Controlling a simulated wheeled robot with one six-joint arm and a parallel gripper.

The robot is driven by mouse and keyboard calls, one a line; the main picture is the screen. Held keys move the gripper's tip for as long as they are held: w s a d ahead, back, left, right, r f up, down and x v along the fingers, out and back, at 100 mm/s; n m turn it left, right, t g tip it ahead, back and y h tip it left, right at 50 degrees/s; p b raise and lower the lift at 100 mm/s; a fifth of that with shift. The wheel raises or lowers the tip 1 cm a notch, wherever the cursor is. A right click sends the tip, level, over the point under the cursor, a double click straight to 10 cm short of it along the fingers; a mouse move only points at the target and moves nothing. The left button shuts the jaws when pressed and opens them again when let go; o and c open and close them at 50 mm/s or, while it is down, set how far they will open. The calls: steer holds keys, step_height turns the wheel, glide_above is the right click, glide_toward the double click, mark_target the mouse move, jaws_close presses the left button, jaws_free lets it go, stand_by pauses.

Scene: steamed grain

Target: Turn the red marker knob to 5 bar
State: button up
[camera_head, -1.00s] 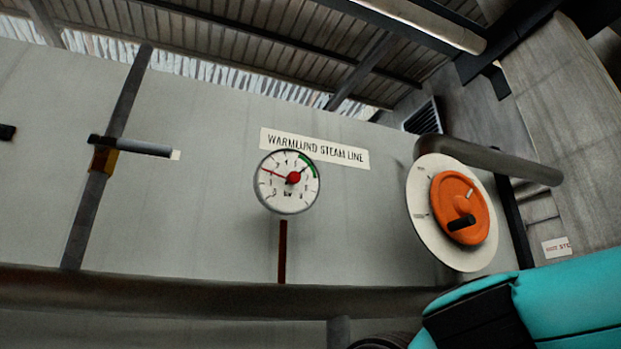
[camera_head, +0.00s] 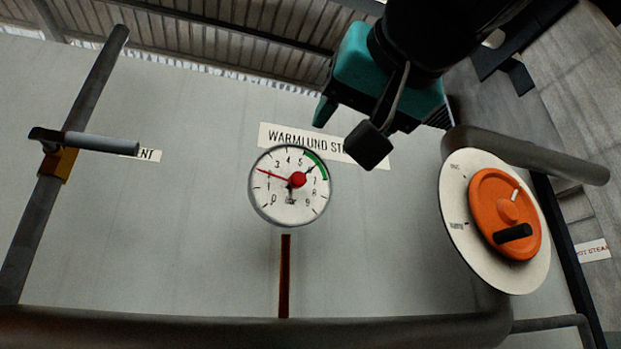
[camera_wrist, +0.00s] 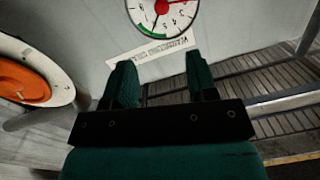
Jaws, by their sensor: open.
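The round white gauge (camera_head: 290,210) is on the grey panel, with a red knob (camera_head: 298,180) at its centre. The red marker hand (camera_head: 272,174) points left and slightly up, near 2. A black needle (camera_head: 311,169) points up and right, into the green arc near 6. My gripper (camera_head: 380,116) is up and right of the gauge, over part of the name label. In the wrist view the gauge (camera_wrist: 148,22) appears upside down beyond my open, empty fingers (camera_wrist: 160,78), with the red knob (camera_wrist: 161,7) at the top edge. The fingers are apart from the knob.
An orange handwheel (camera_head: 490,188) with a black grip on a white disc is right of the gauge. A grey pipe (camera_head: 530,155) juts out above it. A valve lever (camera_head: 100,143) is on the left pipe. A large pipe (camera_head: 200,333) runs below.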

mark_target(301, 179)
steer(key=p+x, duration=0.3)
steer(key=x, duration=1.1)
steer(key=shift+w+a+r+p, duration=0.1)
steer(key=shift+w+a+p, duration=0.05)
steer(key=shift+w+p, duration=0.15)
steer(key=shift+w+a, duration=0.25)
steer(key=shift+w, duration=0.35)
steer(key=shift+c, duration=0.4)
steer(key=c, duration=0.8)
steer(key=shift+d, duration=0.1)
steer(key=shift+c, duration=0.2)
